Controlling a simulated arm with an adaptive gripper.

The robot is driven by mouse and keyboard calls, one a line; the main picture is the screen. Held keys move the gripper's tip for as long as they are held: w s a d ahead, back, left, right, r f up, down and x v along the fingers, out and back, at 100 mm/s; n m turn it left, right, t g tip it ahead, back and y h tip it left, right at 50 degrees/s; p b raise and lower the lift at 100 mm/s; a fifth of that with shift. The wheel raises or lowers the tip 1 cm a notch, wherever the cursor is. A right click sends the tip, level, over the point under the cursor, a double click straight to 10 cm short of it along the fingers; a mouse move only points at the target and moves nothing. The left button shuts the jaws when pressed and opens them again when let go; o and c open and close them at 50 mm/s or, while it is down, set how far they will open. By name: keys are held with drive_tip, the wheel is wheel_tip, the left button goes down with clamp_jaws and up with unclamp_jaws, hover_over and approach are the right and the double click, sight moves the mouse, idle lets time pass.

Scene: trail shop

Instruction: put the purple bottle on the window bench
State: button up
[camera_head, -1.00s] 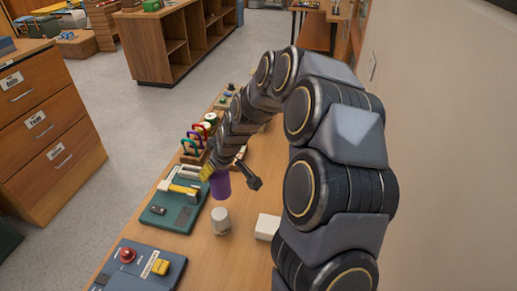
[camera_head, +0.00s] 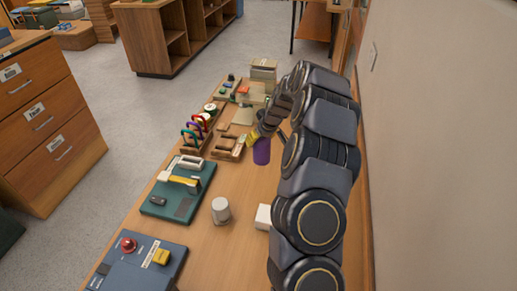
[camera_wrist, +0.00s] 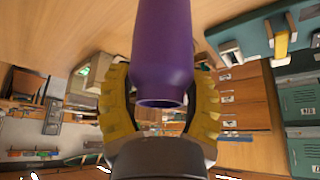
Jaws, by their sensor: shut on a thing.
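The purple bottle (camera_head: 262,151) is in my gripper (camera_head: 252,138), over the right part of the wooden counter in the head view. In the wrist view the purple bottle (camera_wrist: 162,45) sits between the two yellow fingers of my gripper (camera_wrist: 160,110), which are shut on it. Its open-looking narrow end points toward the wrist. I cannot tell for sure whether its far end touches the counter. I cannot tell which surface is the window bench.
On the wooden counter (camera_head: 185,245) stand a white cup (camera_head: 220,210), a white block (camera_head: 263,217), a green board (camera_head: 178,190), a blue panel with a red button (camera_head: 137,266), and a rack of coloured loops (camera_head: 194,135). A wall is at the right. Drawers (camera_head: 42,120) stand at the left.

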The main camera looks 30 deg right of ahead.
drive_tip(key=shift+d+x, duration=0.35)
drive_tip(key=shift+x, duration=1.3)
drive_tip(key=shift+d+x, duration=0.35)
drive_tip(key=shift+x, duration=1.3)
drive_tip(key=shift+d+x, duration=0.35)
drive_tip(key=shift+x, duration=1.35)
drive_tip(key=shift+s+f, duration=0.1)
drive_tip(key=shift+f, duration=0.15)
drive_tip(key=o, duration=1.1)
drive_tip(key=shift+o, duration=0.2)
